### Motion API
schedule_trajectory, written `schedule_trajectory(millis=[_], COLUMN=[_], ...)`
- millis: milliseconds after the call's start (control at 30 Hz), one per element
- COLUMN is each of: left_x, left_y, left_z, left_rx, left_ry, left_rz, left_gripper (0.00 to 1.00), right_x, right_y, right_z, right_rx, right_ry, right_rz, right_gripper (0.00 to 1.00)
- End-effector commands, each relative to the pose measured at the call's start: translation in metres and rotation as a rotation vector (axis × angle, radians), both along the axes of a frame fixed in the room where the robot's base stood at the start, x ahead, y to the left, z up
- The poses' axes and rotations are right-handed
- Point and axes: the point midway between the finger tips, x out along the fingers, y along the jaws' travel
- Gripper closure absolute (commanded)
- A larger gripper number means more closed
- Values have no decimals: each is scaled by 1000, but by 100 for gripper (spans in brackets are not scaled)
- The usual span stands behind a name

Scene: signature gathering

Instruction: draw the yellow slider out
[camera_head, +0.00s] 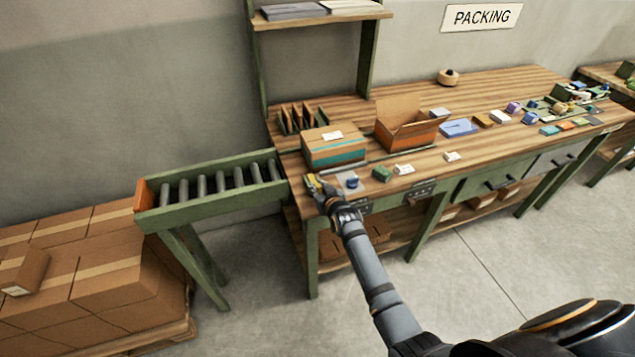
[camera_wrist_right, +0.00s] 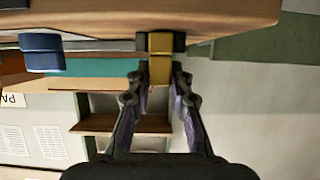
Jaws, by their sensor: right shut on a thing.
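The yellow slider (camera_head: 312,183) is at the near left corner of the packing bench. In the right wrist view the yellow slider (camera_wrist_right: 160,58) is a small block at the bench edge, in front of a dark piece. My right gripper (camera_head: 321,190) reaches the bench corner. In the wrist view the right gripper (camera_wrist_right: 159,80) has its fingers on both sides of the yellow slider, shut on it. A blue piece (camera_head: 352,181) sits to the right of it, and the blue piece (camera_wrist_right: 42,52) also shows at the left of the wrist view. My left gripper is out of view.
A taped carton (camera_head: 335,150) stands just behind the gripper, with an open box (camera_head: 405,130) to its right. A roller conveyor (camera_head: 210,188) meets the bench on the left. Small cards and several items lie along the bench. The floor before the bench is clear.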

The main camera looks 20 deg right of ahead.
Motion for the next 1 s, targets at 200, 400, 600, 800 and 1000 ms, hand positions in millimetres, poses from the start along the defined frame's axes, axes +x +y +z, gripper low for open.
schedule_trajectory(millis=[200, 400, 600, 800, 1000], left_x=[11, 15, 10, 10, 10], left_y=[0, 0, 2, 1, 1], left_z=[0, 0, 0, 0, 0], left_rx=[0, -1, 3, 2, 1], left_ry=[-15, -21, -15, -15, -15], left_rz=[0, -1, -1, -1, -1], left_gripper=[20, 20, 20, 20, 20], right_x=[-1, 0, -2, -33, -79], right_y=[0, 0, 0, -1, -3], right_z=[-3, -2, -1, 11, 29], right_rx=[0, 0, 0, 1, 1], right_ry=[6, 3, 1, 2, 3], right_rz=[0, 0, 0, 0, 0], right_gripper=[66, 57, 57, 57, 57])
